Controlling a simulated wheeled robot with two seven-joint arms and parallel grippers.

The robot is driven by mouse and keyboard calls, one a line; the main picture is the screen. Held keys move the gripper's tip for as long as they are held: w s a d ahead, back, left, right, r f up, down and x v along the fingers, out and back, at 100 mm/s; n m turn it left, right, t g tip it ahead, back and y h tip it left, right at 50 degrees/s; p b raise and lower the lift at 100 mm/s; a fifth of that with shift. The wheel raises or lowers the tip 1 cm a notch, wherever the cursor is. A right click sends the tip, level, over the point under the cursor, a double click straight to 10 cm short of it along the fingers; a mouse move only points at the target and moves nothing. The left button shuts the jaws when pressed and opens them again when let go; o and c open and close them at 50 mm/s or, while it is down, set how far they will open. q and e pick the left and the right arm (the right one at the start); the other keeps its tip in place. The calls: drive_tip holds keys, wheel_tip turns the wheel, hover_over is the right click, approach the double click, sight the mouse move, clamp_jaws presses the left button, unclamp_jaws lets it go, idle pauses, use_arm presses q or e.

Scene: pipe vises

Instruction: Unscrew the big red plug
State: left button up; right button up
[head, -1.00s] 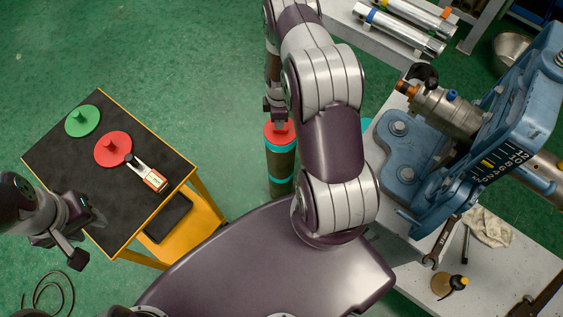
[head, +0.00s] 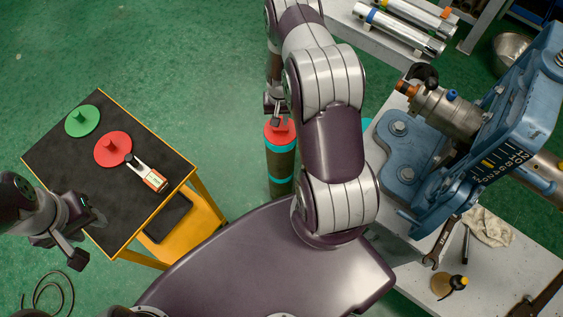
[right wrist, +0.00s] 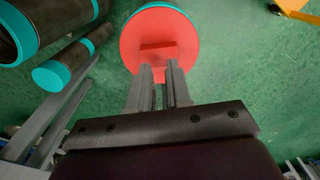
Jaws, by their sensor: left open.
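A red plug (head: 271,138) with a raised square head sits on the top end of a dark pipe with teal bands (head: 280,165), standing upright beyond my body. In the right wrist view the plug (right wrist: 185,35) is a red disc with a teal rim behind it. My right gripper (head: 277,117) is just above the square head. Its two fingers (right wrist: 160,68) point at the head with a gap between them and nothing held; they look apart from it. My left gripper (head: 88,240) is open and empty by the near left edge of the black-topped table.
The black-topped yellow table (head: 70,150) carries a green disc (head: 82,121), a red disc (head: 113,149) with a knob, and a small tool (head: 147,173). A blue vise (head: 410,150) clamps a pipe at right. A wrench (head: 440,245) lies nearby. Open green floor separates table and pipe.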

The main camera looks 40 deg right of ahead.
sight(281, 131)
drive_tip(key=m, duration=0.3)
drive_tip(key=shift+f+b, duration=0.85)
drive_tip(key=shift+f, duration=0.2)
drive_tip(key=shift+s+r, duration=0.1)
drive_tip(key=shift+s, duration=0.1)
drive_tip(key=shift+a, duration=0.1)
clamp_jaws()
